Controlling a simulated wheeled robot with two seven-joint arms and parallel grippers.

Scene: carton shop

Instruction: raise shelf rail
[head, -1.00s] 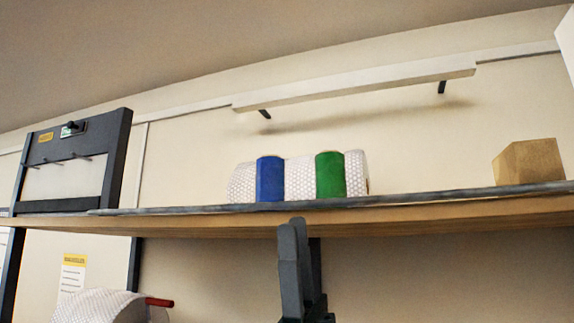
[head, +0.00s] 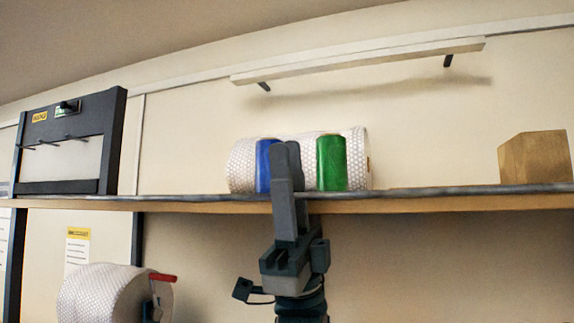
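A thin grey rail (head: 420,193) runs along the front edge of the wooden shelf (head: 420,206). It lies low at the board's top edge, below the rolls. My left gripper (head: 287,150) points upward in front of the shelf edge, near its middle. Its fingers cross in front of the rail and hide a short stretch of it and part of the blue roll. The fingers overlap from this side, so I cannot tell how far apart they are or whether they touch the rail. My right gripper is not in view.
On the shelf stand a blue roll (head: 263,165), a green roll (head: 331,163), bubble wrap (head: 242,165) behind them and a carton (head: 534,158). A dark frame with hooks (head: 117,145) stands at left. A white bar (head: 360,62) hangs above. A large wrap roll (head: 95,293) is below left.

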